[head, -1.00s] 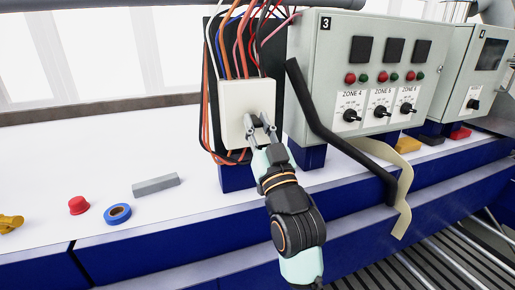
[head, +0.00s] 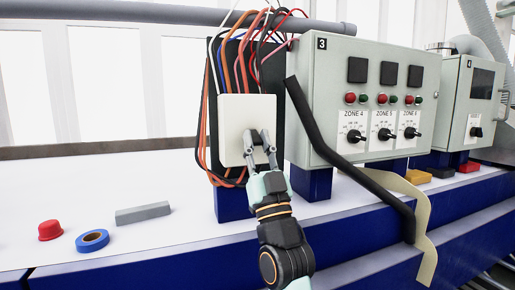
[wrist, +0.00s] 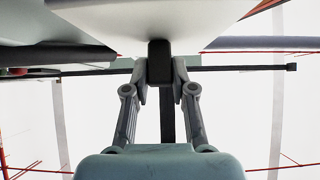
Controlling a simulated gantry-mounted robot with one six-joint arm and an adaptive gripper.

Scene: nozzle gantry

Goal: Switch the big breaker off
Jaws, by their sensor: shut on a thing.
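The big breaker (head: 235,112) is a cream, square-faced box on a dark backing, with coloured wires above it. My gripper (head: 257,138) is at the lower right part of its front face. In the wrist view my gripper (wrist: 160,74) is shut on the black breaker handle (wrist: 159,55), which sits between the two fingertips. The pale surface of the box spreads above the fingers there.
A grey control cabinet (head: 330,75) with knobs stands close on the right, with a black bar (head: 345,155) slanting across it. On the white bench lie a grey block (head: 143,213), a blue tape roll (head: 92,240) and a red cap (head: 50,230).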

